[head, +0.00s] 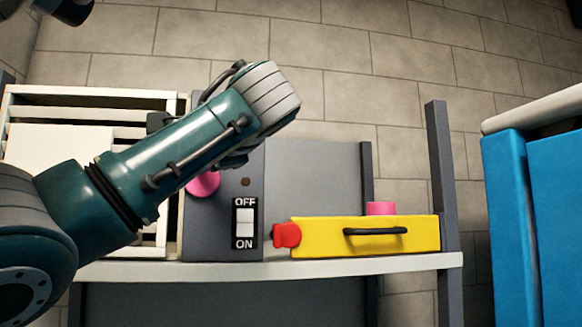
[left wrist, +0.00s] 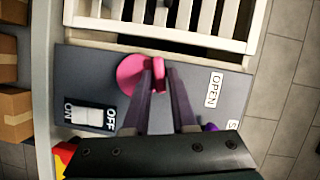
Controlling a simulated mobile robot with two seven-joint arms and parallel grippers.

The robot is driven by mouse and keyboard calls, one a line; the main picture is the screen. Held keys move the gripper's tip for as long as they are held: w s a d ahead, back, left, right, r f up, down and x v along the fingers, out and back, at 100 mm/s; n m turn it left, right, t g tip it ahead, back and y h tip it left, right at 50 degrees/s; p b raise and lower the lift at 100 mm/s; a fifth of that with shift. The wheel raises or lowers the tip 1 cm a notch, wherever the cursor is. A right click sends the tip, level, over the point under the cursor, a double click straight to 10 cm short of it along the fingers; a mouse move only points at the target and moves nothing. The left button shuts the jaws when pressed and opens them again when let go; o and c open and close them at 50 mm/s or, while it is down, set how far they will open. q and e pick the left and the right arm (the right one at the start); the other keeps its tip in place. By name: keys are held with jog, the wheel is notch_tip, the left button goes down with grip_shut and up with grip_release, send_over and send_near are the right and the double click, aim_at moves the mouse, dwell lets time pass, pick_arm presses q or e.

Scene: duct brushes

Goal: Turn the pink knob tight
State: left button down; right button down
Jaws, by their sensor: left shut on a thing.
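The pink knob (head: 203,185) sits on the grey front panel (head: 222,235), partly hidden by my left arm in the head view. In the left wrist view the knob (left wrist: 132,73) shows a round pink base and a raised pink grip between the finger tips. My left gripper (left wrist: 158,66) is shut on that grip. In the head view the arm hides the left fingers. My right gripper is not in view.
An OFF/ON switch (head: 245,222) is below and right of the knob. A yellow box (head: 320,237) with a black handle and red end piece stands on the white shelf (head: 350,263). White slatted crates (head: 85,97) are behind the arm. A blue cabinet (head: 545,220) stands right.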

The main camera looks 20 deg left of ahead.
pick_arm(q)
jog(key=shift+s+a+f+m+t+h+b, duration=0.1)
jog(key=shift+f+m+t+h+b, duration=0.3)
jog(key=shift+m+t, duration=2.4)
jog(key=shift+s+a+f+m+t+h+b, duration=0.15)
jog(key=shift+m+b, duration=0.45)
jog(key=shift+m, duration=4.85)
jog(key=shift+a+f+m+t+h+b, duration=0.1)
jog(key=shift+m+t+h+b, duration=0.35)
jog(key=shift+m+t, duration=2.35)
jog(key=m+g, duration=0.2)
jog(key=m, duration=0.1)
jog(key=shift+g, duration=0.25)
jog(key=c, duration=0.9)
grip_release()
jog(key=shift+o, duration=0.2)
jog(key=shift+f, duration=0.1)
